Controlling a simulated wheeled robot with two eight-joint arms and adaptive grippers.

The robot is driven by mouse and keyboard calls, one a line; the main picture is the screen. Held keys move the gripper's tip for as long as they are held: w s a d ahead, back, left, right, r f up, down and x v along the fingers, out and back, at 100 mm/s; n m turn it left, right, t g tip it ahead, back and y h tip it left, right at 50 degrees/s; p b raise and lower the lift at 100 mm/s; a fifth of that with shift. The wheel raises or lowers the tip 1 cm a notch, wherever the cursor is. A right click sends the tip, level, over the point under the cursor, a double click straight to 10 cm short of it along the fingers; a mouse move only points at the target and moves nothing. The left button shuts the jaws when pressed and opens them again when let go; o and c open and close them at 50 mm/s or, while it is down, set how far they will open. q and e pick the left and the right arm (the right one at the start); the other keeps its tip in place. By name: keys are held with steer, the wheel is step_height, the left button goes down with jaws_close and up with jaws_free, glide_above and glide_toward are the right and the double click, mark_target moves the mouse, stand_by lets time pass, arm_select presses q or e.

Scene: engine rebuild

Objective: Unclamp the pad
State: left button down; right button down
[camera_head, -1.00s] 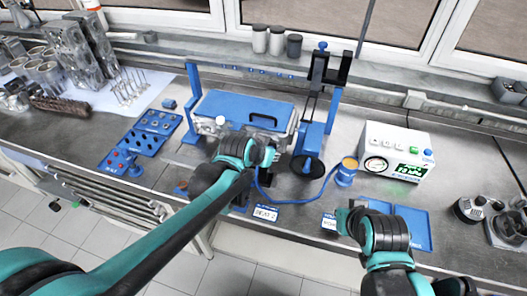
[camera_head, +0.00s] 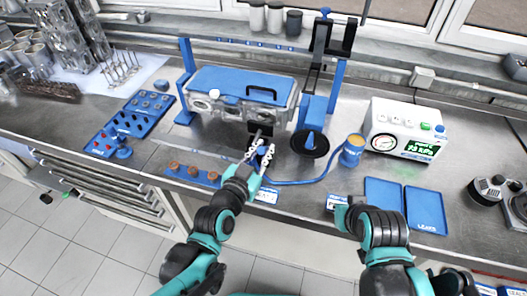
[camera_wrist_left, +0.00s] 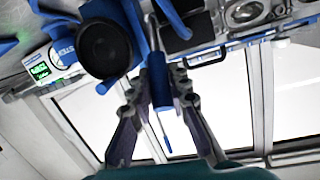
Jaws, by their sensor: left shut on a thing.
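A round black pad (camera_head: 310,144) with a blue hub is at the right end of the blue-topped engine head fixture (camera_head: 243,83). It shows as a dark disc (camera_wrist_left: 104,48) in the left wrist view. My left gripper (camera_head: 262,149) is at the front of the fixture, left of the pad. Its fingers (camera_wrist_left: 158,88) are shut on a blue lever handle (camera_wrist_left: 160,80), which appears between them in both views. The handle's link to the pad is not clear. My right gripper (camera_head: 341,212) is low on the right near a small label; its fingers are hidden.
A blue hose (camera_head: 312,181) runs from the front of the fixture to an orange-topped blue cylinder (camera_head: 351,150). A white gauge box (camera_head: 404,130) stands right, behind blue trays (camera_head: 426,210). A blue parts tray (camera_head: 131,122) lies left.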

arm_select(q)
steer(key=shift+s+f, duration=0.1)
stand_by(0.5)
steer(key=c, duration=1.4)
jaws_free()
steer(key=shift+v, duration=3.75)
steer(key=shift+f, duration=0.15)
